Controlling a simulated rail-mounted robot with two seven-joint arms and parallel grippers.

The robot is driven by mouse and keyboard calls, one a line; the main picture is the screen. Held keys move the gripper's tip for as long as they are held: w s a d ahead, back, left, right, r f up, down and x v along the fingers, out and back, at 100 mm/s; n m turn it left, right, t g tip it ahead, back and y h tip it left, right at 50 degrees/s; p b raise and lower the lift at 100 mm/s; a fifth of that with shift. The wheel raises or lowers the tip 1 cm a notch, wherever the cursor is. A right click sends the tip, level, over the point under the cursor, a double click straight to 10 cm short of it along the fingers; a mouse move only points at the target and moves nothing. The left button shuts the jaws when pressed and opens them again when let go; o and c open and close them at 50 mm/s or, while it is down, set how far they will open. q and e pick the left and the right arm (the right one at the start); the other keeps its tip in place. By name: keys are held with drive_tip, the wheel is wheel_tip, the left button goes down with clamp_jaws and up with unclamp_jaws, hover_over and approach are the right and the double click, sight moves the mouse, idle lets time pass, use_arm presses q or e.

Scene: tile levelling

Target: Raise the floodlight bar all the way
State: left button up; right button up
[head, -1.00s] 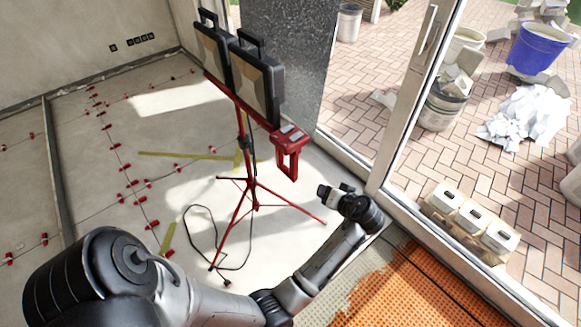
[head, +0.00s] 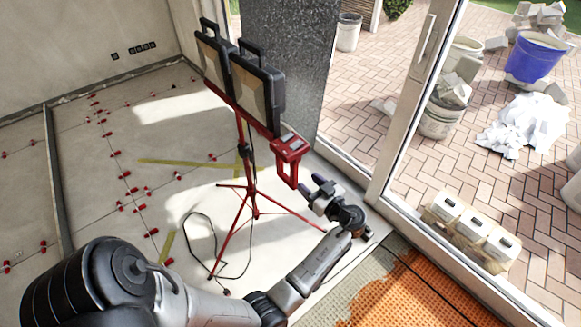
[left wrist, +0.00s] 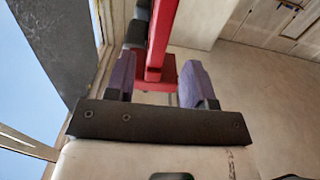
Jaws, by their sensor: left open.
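The floodlight bar (head: 229,96) is red and carries two black floodlights (head: 256,86) on top of a red tripod stand (head: 250,195). A red loop-shaped handle (head: 289,167) hangs from the bar's right end. My left gripper (head: 314,186) is just below and to the right of the handle, open. In the left wrist view, the two purple-grey fingers of the left gripper (left wrist: 158,82) stand apart, with the red handle (left wrist: 160,45) ahead and between them in the picture. I see no contact with the handle. My right gripper is not in view.
A glass door frame (head: 404,130) stands right of the stand, with a dark stone pillar (head: 287,60) behind it. A black cable (head: 200,250) lies on the floor by the tripod. Red tile clips (head: 125,175) dot the floor at left. Orange matting (head: 400,295) lies at the front right.

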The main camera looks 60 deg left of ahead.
sight(297, 172)
use_arm(q)
drive_tip(key=a, duration=0.3)
drive_tip(key=s+a, duration=0.1)
drive_tip(key=a, duration=0.2)
drive_tip(key=s+a, duration=0.1)
drive_tip(key=a, duration=0.2)
drive_tip(key=shift+b, duration=0.35)
drive_tip(key=shift+c, duration=0.4)
clamp_jaws()
drive_tip(key=shift+w, duration=0.1)
